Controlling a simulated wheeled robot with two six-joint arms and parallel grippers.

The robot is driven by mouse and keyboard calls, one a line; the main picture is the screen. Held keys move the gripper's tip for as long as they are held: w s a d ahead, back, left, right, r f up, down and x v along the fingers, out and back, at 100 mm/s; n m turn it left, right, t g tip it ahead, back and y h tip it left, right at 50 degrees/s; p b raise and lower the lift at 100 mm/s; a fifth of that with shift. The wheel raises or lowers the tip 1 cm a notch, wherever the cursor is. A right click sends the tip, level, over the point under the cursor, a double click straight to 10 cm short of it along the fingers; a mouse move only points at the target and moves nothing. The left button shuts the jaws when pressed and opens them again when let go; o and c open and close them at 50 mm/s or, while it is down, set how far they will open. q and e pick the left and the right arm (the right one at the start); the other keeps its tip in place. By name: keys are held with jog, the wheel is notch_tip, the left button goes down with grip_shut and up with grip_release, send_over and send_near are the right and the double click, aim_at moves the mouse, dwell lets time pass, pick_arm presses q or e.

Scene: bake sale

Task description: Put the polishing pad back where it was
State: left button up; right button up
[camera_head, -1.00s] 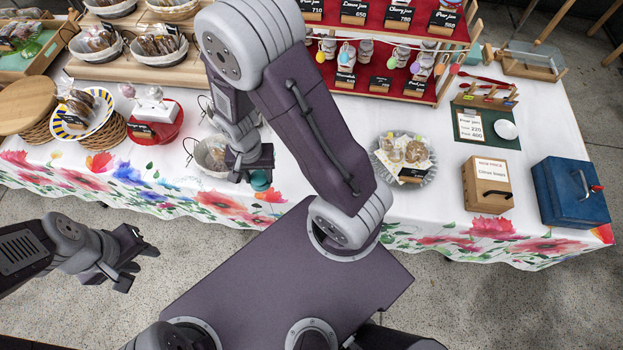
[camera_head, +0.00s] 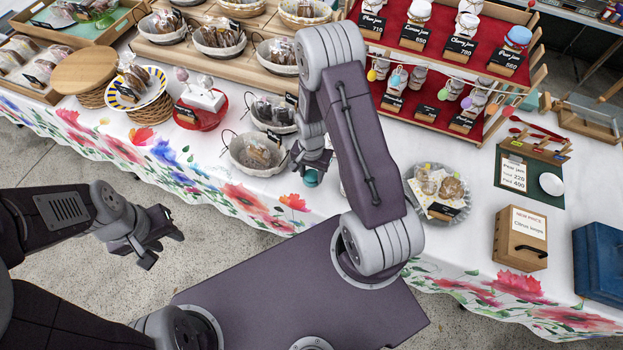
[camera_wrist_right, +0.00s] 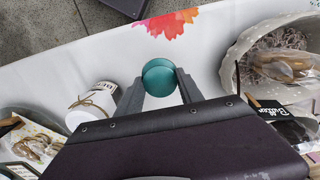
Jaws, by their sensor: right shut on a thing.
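A small round teal thing (camera_head: 311,178), which I take to be the polishing pad, is between the fingers of my right gripper (camera_head: 312,165), near the front edge of the table. In the right wrist view the teal thing (camera_wrist_right: 160,77) sits between both fingertips, its round face showing. Whether it touches the cloth I cannot tell. My left gripper (camera_head: 166,250) is open and empty, over the floor in front of the table.
A wire basket (camera_head: 240,165) with a wrapped treat stands left of my right gripper. A white jar with twine (camera_wrist_right: 95,98) stands close by. A plate of treats (camera_head: 463,222), a wooden box (camera_head: 506,243) and a blue box (camera_head: 590,262) are further right.

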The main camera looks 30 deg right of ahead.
aim_at(311, 176)
notch_tip(311, 176, down, 4)
jog(key=shift+s+r, duration=0.1)
jog(key=shift+r, duration=0.15)
jog(key=shift+f, duration=0.3)
jog(key=shift+f, duration=0.15)
jog(key=o, duration=1.3)
